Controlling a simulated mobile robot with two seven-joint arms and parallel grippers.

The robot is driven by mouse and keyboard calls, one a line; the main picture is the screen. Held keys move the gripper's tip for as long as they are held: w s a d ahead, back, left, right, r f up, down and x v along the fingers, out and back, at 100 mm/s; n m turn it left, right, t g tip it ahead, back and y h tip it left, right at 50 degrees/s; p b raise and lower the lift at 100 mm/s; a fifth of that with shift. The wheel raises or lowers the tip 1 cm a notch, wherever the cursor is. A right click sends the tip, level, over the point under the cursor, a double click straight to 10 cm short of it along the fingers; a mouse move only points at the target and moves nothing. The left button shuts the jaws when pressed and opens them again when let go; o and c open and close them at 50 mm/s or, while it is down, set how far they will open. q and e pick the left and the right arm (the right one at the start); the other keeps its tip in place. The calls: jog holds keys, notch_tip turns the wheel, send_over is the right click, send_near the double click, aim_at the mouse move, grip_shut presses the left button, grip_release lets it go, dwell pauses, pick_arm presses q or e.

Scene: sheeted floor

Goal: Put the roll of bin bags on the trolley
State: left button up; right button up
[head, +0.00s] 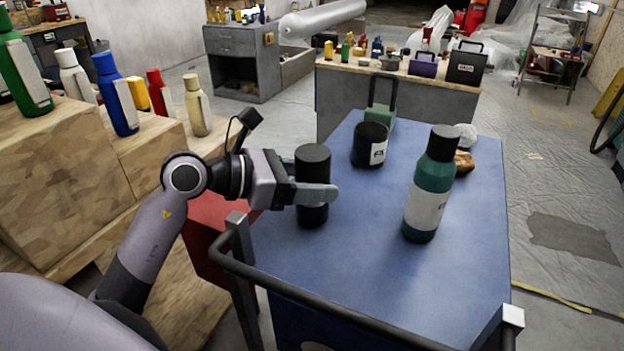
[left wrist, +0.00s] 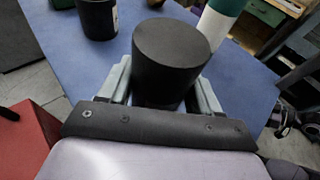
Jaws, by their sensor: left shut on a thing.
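The roll of bin bags (head: 313,164) is a black upright cylinder over the left part of the trolley's blue top (head: 360,250). My left gripper (head: 315,193) is shut on it, with the fingers around its lower half. The left wrist view shows the roll (left wrist: 171,50) between the two fingers (left wrist: 163,92). Its lower end appears at or just above the blue surface; I cannot tell whether it touches. My right gripper is not in view.
On the trolley stand a black labelled tub (head: 369,146), a green bottle with a black cap (head: 430,185), a green case (head: 380,110) and a brown item (head: 464,162). A dark handle rail (head: 330,315) runs along the near edge. Wooden boxes (head: 60,180) with bottles stand left.

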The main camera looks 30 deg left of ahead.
pick_arm(q)
jog(key=o, duration=0.8)
jog(key=shift+f, duration=0.15)
jog(key=o, duration=0.4)
jog(key=shift+o, duration=0.2)
jog(key=shift+s+a+r, duration=0.15)
jog(key=shift+r, duration=0.1)
jog(key=b+v, duration=0.1)
jog(key=v, duration=1)
jog(key=shift+s, duration=0.25)
jog(key=shift+a+r, duration=0.1)
jog(key=shift+r, duration=0.05)
